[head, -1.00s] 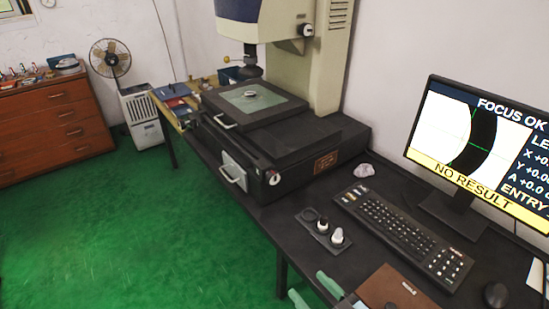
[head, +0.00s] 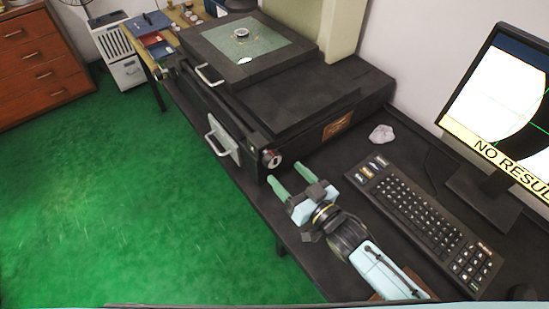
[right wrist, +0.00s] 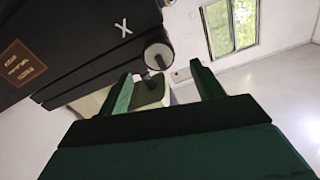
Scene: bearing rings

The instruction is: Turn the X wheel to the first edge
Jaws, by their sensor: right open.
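The X wheel (head: 271,159) is a small round knob with a pale face at the front right corner of the dark measuring machine's base. In the right wrist view the wheel (right wrist: 158,55) is a dark cylinder with a pale rim, beside a white X mark (right wrist: 123,27). My right gripper (head: 287,177) is open and empty, its green fingers pointing toward the wheel and a short way from it. In the right wrist view the fingertips (right wrist: 161,75) are apart, with the wheel beyond the gap and no contact seen. My left gripper is not in view.
The stage glass (head: 250,42) carries a small ring (head: 241,33). Front handles (head: 222,142) stick out left of the wheel. A keyboard (head: 420,222), a crumpled pale lump (head: 381,133) and a monitor (head: 505,100) reading NO RESULT stand to the right.

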